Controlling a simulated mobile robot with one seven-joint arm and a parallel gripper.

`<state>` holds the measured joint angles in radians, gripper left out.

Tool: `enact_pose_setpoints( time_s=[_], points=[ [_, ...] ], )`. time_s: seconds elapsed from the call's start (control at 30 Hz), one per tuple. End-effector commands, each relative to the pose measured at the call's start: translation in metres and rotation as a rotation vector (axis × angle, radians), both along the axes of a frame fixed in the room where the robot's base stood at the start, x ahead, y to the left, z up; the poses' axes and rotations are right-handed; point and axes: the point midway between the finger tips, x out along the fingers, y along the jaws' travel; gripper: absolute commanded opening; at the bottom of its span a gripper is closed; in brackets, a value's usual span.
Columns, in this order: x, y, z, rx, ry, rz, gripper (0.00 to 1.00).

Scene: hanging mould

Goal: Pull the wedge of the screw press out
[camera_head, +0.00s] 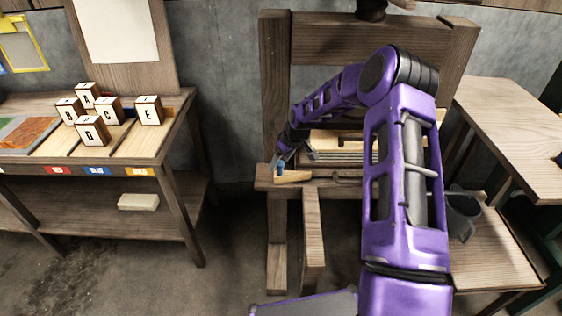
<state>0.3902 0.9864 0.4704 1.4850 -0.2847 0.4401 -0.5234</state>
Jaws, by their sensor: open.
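The screw press (276,80) is a heavy wooden frame at the back, with a dark screw at the top centre. Its bed holds a stack of flat boards or sheets (335,147), partly hidden by my arm. A pale wooden wedge (292,176) lies at the left front of the press bed, its end towards the left. My gripper (279,165) is open, with its fingertips just above and at the left end of the wedge. I cannot tell whether the fingers touch it. My purple arm covers the right part of the press.
On the left, a table (150,150) bears several lettered blocks (92,131), and a pale block (138,202) lies on its lower shelf. A wooden table (515,130) stands at right, with a dark jug (462,213) on a lower surface. The floor between left table and press is clear.

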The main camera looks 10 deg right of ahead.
Motion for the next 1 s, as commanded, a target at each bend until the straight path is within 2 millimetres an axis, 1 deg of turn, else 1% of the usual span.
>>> enact_pose_setpoints(
  time_s=[0.2,0.23,0.37,0.4,0.47,0.5,0.57,0.6,1.0],
  points=[
    [0.0,0.0,-0.0003,0.0,0.0,0.0,0.71],
    [0.0,0.0,-0.0003,0.0,0.0,0.0,0.67],
    [-0.0001,0.0,-0.0003,-0.001,0.001,0.0,0.44],
    [-0.0002,0.0,-0.0003,-0.001,0.001,0.0,0.36],
    [-0.0002,-0.0001,-0.0003,-0.001,0.001,0.0,0.26],
    [-0.0002,-0.0001,-0.0003,-0.001,0.001,0.0,0.18],
    [-0.0002,-0.0001,-0.0002,-0.001,0.001,0.0,0.08],
    [-0.0001,-0.0002,-0.0002,-0.001,0.001,0.0,0.0],
    [-0.0001,-0.0005,-0.0002,-0.001,0.001,0.0,0.0]
  ],
)
